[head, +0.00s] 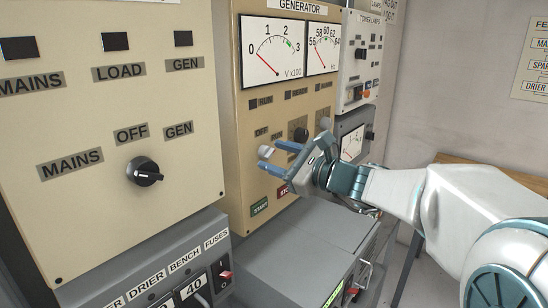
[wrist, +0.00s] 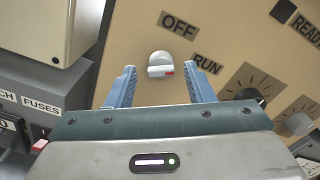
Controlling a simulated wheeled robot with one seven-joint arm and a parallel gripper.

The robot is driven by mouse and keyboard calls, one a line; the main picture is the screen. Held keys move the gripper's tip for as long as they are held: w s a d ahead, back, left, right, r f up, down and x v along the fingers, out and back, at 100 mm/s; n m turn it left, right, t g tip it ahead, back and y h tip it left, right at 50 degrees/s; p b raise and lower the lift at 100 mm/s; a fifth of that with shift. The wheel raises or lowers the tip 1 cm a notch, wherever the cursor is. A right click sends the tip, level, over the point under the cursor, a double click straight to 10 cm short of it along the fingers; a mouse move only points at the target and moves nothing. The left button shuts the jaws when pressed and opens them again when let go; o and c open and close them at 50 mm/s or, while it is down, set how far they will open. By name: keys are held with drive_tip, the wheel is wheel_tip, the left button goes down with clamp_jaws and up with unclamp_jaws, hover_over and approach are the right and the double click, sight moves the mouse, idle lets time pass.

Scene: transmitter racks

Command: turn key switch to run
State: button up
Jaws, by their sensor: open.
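The key switch, a light grey knob (wrist: 160,60) with a red mark, sits on the tan generator panel (wrist: 240,45). The OFF label (wrist: 179,26) and the RUN label (wrist: 207,64) lie up and to the right of it in the wrist view. The knob also shows in the head view (head: 265,151), just off my fingertips. My gripper (wrist: 159,70) is open, with blue fingers on either side of the knob and no visible contact. The red mark is at the knob's lower right edge, towards the RUN side.
A grey cabinet (head: 300,240) juts out below. The mains panel (head: 105,120) with its black selector (head: 145,171) stands to the left.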

drive_tip(key=b+v, duration=0.2)
drive_tip(key=v, duration=1)
drive_tip(key=shift+s+d, duration=0.25)
drive_tip(key=shift+s, duration=0.05)
drive_tip(key=s+a+f+n+g+h, duration=0.25)
drive_tip(key=s+f+n, duration=0.2)
drive_tip(key=f, duration=0.25)
drive_tip(key=s+a+f+n+g+h, duration=0.1)
drive_tip(key=s+f+n+g+h, duration=0.3)
drive_tip(key=f, duration=0.3)
drive_tip(key=s+d+f+n+g+h, duration=0.1)
drive_tip(key=s+d+f+n+h, duration=0.6)
drive_tip(key=f+n, duration=0.3)
drive_tip(key=shift+s+d+f+n+h, duration=0.15)
drive_tip(key=shift+s+d+n+h, duration=0.2)
drive_tip(key=shift+s+d+n, duration=0.4)
drive_tip(key=shift+d+g, duration=0.1)
drive_tip(key=shift+g, duration=0.15)
